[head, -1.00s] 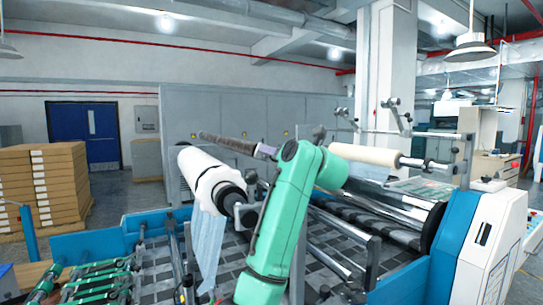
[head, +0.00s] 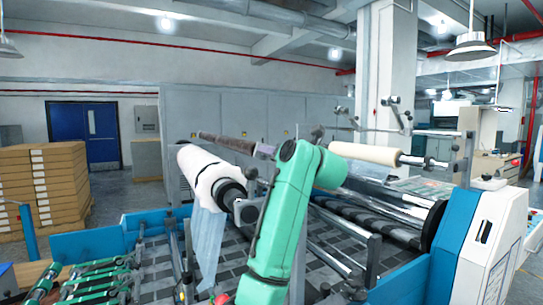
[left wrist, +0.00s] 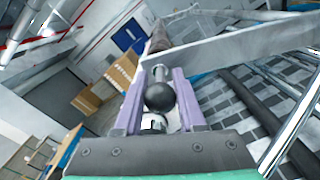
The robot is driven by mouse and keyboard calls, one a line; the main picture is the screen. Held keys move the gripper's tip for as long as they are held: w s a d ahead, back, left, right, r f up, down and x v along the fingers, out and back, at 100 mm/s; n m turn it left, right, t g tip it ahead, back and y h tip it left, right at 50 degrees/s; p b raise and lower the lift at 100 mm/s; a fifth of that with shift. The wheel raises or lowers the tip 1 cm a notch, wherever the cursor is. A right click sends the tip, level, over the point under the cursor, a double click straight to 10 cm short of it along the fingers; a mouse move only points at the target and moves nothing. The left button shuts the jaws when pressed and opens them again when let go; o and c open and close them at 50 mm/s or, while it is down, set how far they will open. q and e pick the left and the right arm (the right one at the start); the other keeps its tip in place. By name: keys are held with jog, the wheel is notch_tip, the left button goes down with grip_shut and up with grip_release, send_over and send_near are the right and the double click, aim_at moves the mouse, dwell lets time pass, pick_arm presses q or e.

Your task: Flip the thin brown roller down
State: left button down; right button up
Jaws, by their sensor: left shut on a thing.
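The thin brown roller (head: 226,143) is raised above the machine in the head view, tilted slightly down to the right. Its far part also shows in the left wrist view (left wrist: 158,38), beyond a grey metal bar. My left gripper (head: 266,151) is at the roller's right end, its purple fingers partly hidden by my green arm. In the left wrist view my left gripper (left wrist: 159,92) is shut around a metal shaft with a black ball knob (left wrist: 160,97), in line with the roller. My right gripper is not in view.
A white roll (head: 203,168) with hanging film sits just below the brown roller. A cream roll (head: 365,154) is on a shaft to the right. A blue and white machine housing (head: 490,235) stands at the right. Stacked brown boxes (head: 45,185) stand at the left.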

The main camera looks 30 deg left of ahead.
pick_arm(q)
jog(key=shift+s+a+f+n+b, duration=0.15)
jog(key=shift+f+n+b, duration=0.15)
jog(key=shift+f, duration=0.25)
jog(key=shift+s+f+n+b, duration=0.2)
jog(key=shift+f+b, duration=0.15)
jog(key=shift+f, duration=0.15)
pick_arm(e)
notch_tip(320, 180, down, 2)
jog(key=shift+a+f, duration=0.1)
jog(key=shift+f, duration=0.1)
pick_arm(q)
jog(key=c, duration=0.6)
grip_release()
jog(key=shift+w, duration=0.1)
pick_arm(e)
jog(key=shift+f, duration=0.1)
pick_arm(q)
jog(key=b+v, duration=0.6)
jog(key=v, duration=0.8)
jog(key=shift+s, duration=0.2)
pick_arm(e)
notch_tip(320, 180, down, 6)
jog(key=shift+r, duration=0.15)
pick_arm(q)
jog(key=shift+o, duration=0.4)
